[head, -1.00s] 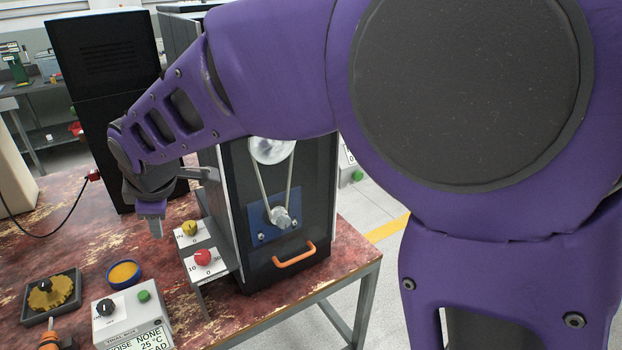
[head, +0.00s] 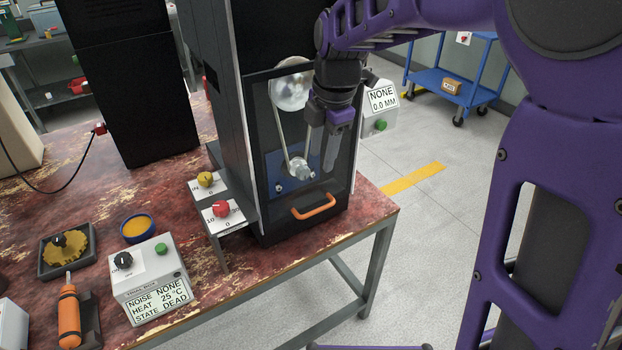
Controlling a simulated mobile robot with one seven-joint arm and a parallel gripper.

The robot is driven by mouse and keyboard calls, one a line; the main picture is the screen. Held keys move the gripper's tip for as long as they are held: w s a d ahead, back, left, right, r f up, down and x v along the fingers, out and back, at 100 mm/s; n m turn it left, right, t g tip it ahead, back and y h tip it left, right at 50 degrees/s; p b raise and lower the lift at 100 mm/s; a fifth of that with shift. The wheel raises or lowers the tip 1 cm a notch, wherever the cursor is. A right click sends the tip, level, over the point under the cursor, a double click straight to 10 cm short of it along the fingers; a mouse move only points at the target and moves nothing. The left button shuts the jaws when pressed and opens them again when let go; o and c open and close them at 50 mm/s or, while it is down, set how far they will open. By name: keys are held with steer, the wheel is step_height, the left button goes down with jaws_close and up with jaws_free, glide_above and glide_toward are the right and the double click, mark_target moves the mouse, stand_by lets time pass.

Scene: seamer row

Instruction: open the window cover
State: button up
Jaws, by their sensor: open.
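The window cover (head: 258,120) is a dark-framed panel on the front of the tall black machine. Through it show a silver pulley, a belt and a blue plate with a smaller shaft. An orange handle (head: 314,207) sits at the cover's lower edge, and the cover looks shut. My gripper (head: 326,155) hangs pointing down in front of the cover's right part, above the handle and apart from it. It is open with nothing seen between its fingers, and it hides part of the pulley and belt.
A side shelf with a yellow knob (head: 205,179) and a red knob (head: 221,208) juts out left of the cover. A grey test box (head: 150,279), blue dish (head: 137,228) and orange screwdriver (head: 69,318) lie on the table.

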steer(key=b, duration=0.3)
glide_toward(317, 209)
steer(key=f, duration=0.5)
steer(key=w+a+f, duration=0.1)
steer(key=f, duration=0.1)
steer(key=shift+w+f, duration=0.1)
steer(key=shift+f, duration=0.2)
jaws_close()
stand_by(1.0)
